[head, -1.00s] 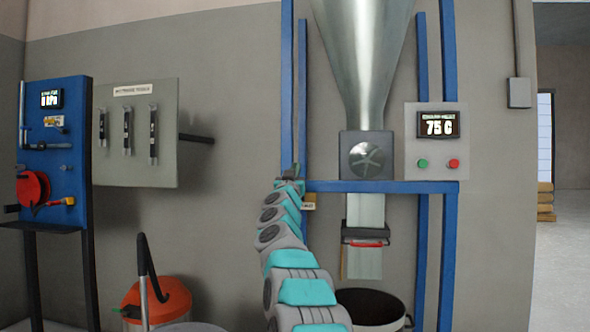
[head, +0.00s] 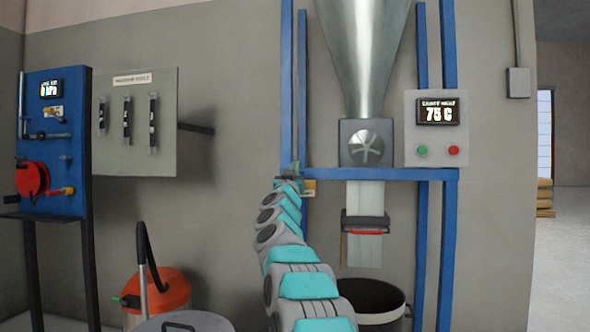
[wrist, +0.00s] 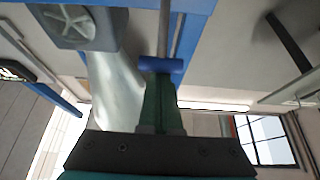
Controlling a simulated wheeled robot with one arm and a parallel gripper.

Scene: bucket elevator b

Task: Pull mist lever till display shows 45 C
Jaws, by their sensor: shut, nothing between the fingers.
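The display (head: 438,112) on the grey panel at right reads 75 C. My gripper (head: 290,172) is at the blue frame's left post in the head view, beside a small yellow tag (head: 309,187). In the wrist view my gripper (wrist: 161,74) has its green fingers together, with nothing seen between them. Their tips are at a blue crosswise grip (wrist: 162,65) on a grey rod, which looks like the lever; I cannot tell whether they touch it. In the head view the lever is hidden or too small to make out.
The metal hopper (head: 362,50) narrows into a chute above a black bucket (head: 378,300). The blue frame's crossbar (head: 400,174) runs close by my gripper. An orange vacuum (head: 170,290), a grey switch panel (head: 135,155) and a blue panel (head: 50,130) stand at left.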

